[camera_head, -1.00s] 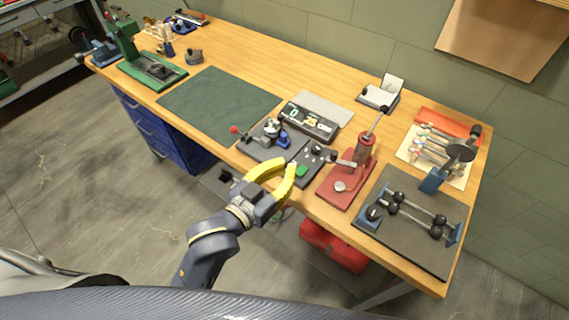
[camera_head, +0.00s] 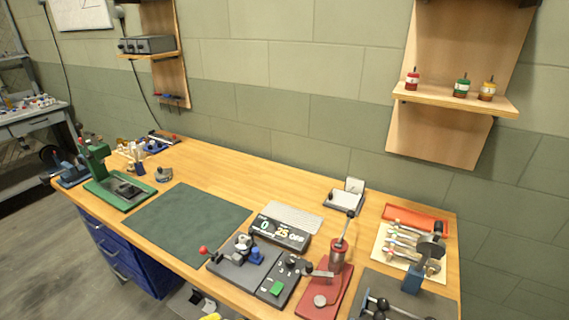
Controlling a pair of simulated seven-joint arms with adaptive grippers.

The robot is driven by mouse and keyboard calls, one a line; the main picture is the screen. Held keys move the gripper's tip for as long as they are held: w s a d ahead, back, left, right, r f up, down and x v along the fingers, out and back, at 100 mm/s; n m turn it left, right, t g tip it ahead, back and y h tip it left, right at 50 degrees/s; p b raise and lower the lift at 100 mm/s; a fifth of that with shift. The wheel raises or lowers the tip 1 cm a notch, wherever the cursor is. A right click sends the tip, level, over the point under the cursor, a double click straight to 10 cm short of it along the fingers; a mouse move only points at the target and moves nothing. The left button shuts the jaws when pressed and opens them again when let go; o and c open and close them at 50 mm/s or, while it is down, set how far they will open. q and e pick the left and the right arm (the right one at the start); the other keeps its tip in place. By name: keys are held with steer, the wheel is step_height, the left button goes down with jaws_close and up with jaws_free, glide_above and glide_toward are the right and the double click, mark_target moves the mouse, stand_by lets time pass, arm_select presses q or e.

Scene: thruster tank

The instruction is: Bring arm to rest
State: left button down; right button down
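Only a small yellow piece of my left gripper (camera_head: 210,317) shows at the bottom edge, in front of the workbench. The rest of that gripper and its arm are cut off by the frame, so its opening is hidden. My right gripper is not in view. The wooden workbench (camera_head: 270,184) fills the lower half of the view.
Along the bench stand a green press (camera_head: 118,190), a dark green mat (camera_head: 188,222), a display unit (camera_head: 280,233), a red lever press (camera_head: 325,285) and a tool rack (camera_head: 412,245). A shelf (camera_head: 455,98) holds three small bottles. The bench's back middle is clear.

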arm_select(q)
steer(key=s+a+f+m+g+y, duration=0.1)
steer(key=s+a+f+g+y, duration=0.2)
steer(key=s+a+f, duration=0.35)
steer(key=s+a+f+g+y, duration=0.2)
steer(key=s+a+f+y, duration=0.15)
steer(key=a, duration=0.55)
steer(key=s+d+f+g+h, duration=0.1)
steer(key=s+d+f, duration=0.15)
steer(key=f, duration=1.25)
steer(key=s+d+f+g+h, duration=0.1)
steer(key=d+f+g+h, duration=0.15)
steer(key=f, duration=1.35)
steer(key=s+f+n+g+h, duration=0.1)
steer(key=s+f+n+g, duration=0.1)
steer(key=s+f, duration=1.7)
steer(key=s+d+n, duration=0.1)
steer(key=s, duration=0.2)
steer(key=shift+f, duration=0.25)
